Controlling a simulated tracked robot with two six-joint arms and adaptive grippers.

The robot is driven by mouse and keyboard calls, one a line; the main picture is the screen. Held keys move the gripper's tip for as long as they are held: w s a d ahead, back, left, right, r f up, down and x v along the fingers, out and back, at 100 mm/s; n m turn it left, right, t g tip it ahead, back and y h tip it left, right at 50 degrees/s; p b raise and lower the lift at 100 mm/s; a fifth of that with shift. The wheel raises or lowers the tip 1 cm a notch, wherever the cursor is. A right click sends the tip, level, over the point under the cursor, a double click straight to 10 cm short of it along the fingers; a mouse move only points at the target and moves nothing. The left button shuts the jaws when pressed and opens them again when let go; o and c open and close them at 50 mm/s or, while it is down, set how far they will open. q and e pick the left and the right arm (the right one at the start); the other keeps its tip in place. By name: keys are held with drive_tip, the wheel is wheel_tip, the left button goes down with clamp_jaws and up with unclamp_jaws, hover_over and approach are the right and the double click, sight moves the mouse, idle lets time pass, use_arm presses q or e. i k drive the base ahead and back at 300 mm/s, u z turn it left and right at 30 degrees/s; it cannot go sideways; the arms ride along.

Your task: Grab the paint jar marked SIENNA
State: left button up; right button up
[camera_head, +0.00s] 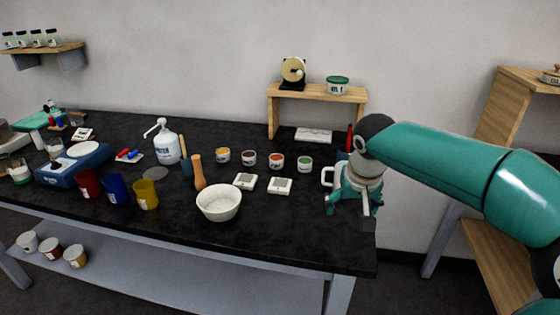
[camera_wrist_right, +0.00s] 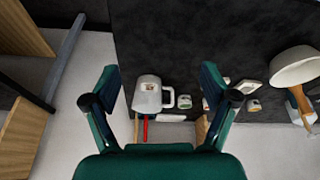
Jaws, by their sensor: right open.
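Several small open paint jars stand in a row mid-table: a yellow-orange one (camera_head: 222,155), a brown one (camera_head: 248,160), an orange-red one (camera_head: 276,162) and a green one (camera_head: 304,164). Their labels are too small to read, so I cannot tell which is marked SIENNA. My right gripper (camera_head: 350,207) is open and empty near the table's right end, to the right of the jars. In the right wrist view, the open fingers (camera_wrist_right: 158,86) frame a white mug below; a small jar (camera_wrist_right: 184,101) shows beside it, others partly hidden by a finger.
The white mug (camera_head: 327,177) stands between the jars and my gripper. A wooden riser (camera_head: 318,92) stands behind. The front right tabletop is clear.

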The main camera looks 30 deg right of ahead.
sight(275, 160)
drive_tip(key=i, duration=1.3)
drive_tip(key=u, duration=0.05)
